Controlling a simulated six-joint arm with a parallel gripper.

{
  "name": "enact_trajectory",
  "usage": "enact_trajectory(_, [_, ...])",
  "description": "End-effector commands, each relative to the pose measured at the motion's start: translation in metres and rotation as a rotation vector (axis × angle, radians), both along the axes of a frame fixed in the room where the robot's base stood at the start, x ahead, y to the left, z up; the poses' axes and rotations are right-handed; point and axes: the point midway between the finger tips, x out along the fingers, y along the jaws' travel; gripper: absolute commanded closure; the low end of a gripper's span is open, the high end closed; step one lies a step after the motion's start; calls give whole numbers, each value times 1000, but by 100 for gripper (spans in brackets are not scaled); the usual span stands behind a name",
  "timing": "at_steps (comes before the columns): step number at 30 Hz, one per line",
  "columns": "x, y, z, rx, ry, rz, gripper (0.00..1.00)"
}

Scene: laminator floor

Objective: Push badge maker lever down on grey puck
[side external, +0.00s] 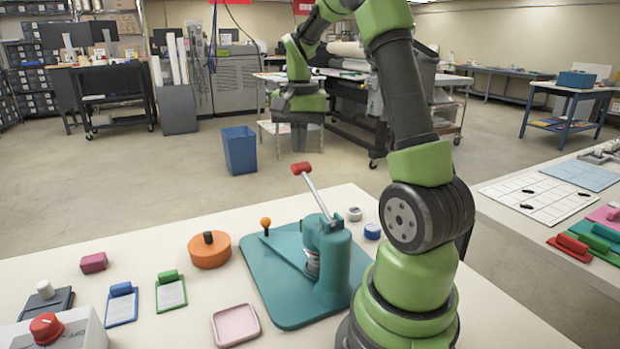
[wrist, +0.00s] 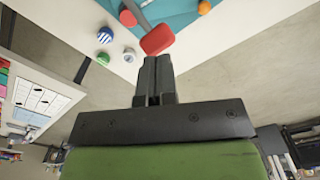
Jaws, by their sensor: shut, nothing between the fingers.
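The teal badge maker (side external: 330,262) stands on a teal base plate on the white table. Its metal lever (side external: 317,194) is raised and tilted, with a red knob (side external: 302,168) at its upper end. The knob also shows in the wrist view (wrist: 157,40), just beyond my fingertips. My gripper (wrist: 153,62) is shut and empty, and in the side view it hangs above the knob, apart from it. A small grey puck (side external: 354,214) lies on the table behind the badge maker. A whitish part with some red (side external: 312,262) shows under the press; I cannot tell what it is.
An orange ball knob (side external: 265,223) stands on the base plate. A blue puck (side external: 372,231) lies beside the grey one. An orange round block (side external: 209,250), a pink tray (side external: 236,325) and small clipboards (side external: 171,292) lie to the left. The air around the lever knob is free.

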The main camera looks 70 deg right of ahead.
Motion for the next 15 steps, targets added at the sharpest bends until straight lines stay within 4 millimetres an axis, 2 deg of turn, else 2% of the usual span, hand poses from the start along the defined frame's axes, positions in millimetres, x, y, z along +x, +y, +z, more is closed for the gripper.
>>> enact_trajectory(15, [0, 0, -21, 2, 1, 0, 100])
